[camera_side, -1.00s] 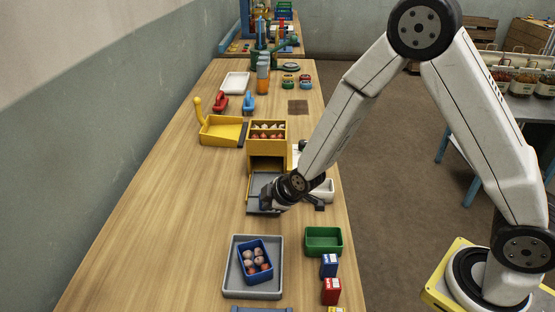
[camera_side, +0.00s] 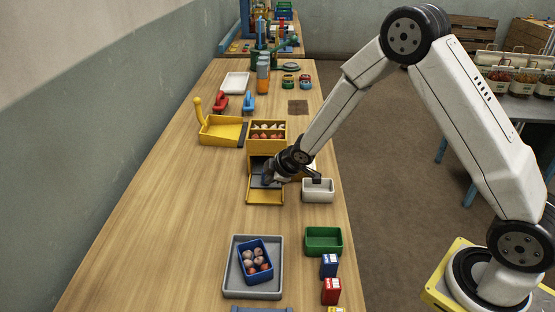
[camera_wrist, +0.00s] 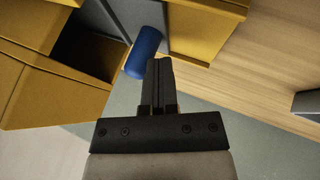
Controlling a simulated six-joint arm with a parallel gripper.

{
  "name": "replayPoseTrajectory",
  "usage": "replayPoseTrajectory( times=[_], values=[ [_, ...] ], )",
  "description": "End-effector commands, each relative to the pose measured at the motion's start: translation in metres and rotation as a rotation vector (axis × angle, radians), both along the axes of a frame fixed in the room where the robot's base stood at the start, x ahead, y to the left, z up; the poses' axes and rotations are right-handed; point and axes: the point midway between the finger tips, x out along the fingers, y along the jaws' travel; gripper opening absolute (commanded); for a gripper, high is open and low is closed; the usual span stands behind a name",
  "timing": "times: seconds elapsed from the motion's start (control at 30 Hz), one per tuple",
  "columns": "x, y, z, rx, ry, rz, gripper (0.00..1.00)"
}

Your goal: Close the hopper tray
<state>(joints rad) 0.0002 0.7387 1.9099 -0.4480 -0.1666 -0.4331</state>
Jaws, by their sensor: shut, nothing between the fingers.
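The yellow hopper (camera_side: 267,144) stands on the wooden table with several pale and reddish round items in its top. The hopper's yellow wall (camera_wrist: 32,88) is at the left. My gripper partly hides the tray in the side view.
A white bin (camera_side: 318,190) stands just right of the base. Nearer are a green bin (camera_side: 323,241) and a grey tray (camera_side: 252,291) holding a blue box (camera_side: 243,262).

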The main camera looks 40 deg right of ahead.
Motion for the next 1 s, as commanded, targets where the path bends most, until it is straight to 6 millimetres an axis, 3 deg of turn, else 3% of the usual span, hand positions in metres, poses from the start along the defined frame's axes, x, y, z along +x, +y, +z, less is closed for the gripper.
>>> replayPoseTrajectory(
  times=[0.6, 1.0],
  values=[
    [0.0084, -0.0114, -0.0002, -0.002, -0.001, -0.009, 0.0],
    [0.0002, -0.0053, 0.0004, -0.001, 0.001, -0.007, 0.0]
  ],
)
